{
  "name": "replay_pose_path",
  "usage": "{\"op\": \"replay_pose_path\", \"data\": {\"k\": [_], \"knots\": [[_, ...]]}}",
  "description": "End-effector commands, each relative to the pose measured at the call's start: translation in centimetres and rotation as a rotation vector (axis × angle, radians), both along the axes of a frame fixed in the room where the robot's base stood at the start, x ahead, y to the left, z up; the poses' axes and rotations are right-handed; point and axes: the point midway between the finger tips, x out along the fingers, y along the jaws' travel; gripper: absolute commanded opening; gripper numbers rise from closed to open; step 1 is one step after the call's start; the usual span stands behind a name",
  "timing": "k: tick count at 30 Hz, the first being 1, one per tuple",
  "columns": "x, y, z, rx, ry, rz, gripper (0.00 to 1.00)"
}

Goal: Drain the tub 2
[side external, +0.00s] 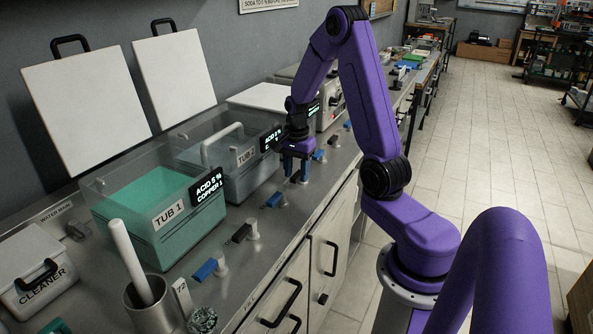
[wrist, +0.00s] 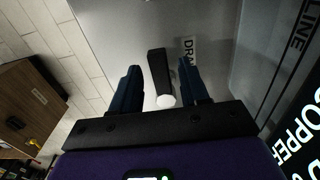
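Tub 2 (side external: 243,178) is a clear-sided grey tub set in the counter behind tub 1. Its liquid level is hard to tell. My gripper (side external: 295,174) is low over the counter's front strip, to the right of tub 2. In the wrist view my gripper (wrist: 160,72) is open, with its two dark blue fingers apart. A black valve handle (wrist: 158,67) with a white round stem (wrist: 166,101) lies between them, with visible gaps on both sides. A partly hidden label reading "DRA" (wrist: 187,52) is beside it. My fingers mostly hide this valve in the side view.
Tub 1 (side external: 160,245) holds green liquid. Blue handles (side external: 205,270) and a black handle (side external: 241,233) line the counter's front. A black display (side external: 270,138) is at tub 2's corner. A metal cup with a white rod (side external: 130,262) stands at the near end.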

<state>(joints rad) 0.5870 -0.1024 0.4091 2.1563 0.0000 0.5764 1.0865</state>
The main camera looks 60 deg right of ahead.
Motion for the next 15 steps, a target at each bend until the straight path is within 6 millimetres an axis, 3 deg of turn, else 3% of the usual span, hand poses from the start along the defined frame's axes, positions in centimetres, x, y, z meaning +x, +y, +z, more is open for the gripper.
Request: {"op": "replay_pose_path", "data": {"k": [1,3,4,15], "knots": [[0.0,-0.01,0.01,0.0,0.0,0.0,0.27],[0.01,-0.01,0.02,0.0,0.0,0.0,0.04],[0.01,-0.01,0.02,0.0,0.0,0.0,0.0],[-0.16,-0.03,0.05,0.0,0.0,0.038,0.0]]}}
